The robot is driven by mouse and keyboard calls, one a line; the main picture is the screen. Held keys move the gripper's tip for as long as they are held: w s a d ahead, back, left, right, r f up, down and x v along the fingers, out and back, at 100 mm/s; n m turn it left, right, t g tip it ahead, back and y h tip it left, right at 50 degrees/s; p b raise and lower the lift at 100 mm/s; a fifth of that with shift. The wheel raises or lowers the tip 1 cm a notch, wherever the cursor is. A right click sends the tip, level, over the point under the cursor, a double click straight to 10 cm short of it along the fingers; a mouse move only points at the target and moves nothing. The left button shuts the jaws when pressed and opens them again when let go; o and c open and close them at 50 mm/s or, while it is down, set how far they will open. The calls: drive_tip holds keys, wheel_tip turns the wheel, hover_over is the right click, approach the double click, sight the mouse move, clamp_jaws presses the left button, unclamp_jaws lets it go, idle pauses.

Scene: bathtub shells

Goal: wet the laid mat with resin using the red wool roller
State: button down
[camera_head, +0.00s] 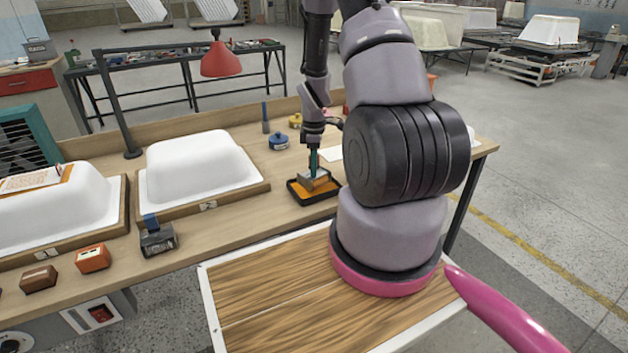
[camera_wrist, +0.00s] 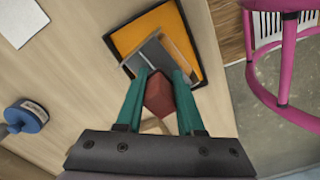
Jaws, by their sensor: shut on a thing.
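A black-rimmed tray (camera_head: 327,199) holding orange resin (camera_wrist: 140,33) stands on the bench; its rim also shows in the wrist view (camera_wrist: 205,70). My gripper (camera_head: 314,166), with teal fingers, is over the tray and shut on the reddish-brown handle of a tool (camera_wrist: 158,96). The tool's grey flat-looking head lies at the tray, over part of the orange; whether it touches the resin I cannot tell. No red wool shows on it. Two white tub shells (camera_head: 195,165) lie upside down on wooden boards to the left; I cannot make out a mat on them.
A blue-handled grey tool (camera_head: 158,239), an orange block (camera_head: 93,258) and a brown block (camera_head: 39,278) line the bench front. A red lamp (camera_head: 221,60) hangs behind the shells.

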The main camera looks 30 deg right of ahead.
drive_tip(key=shift+r, duration=2.45)
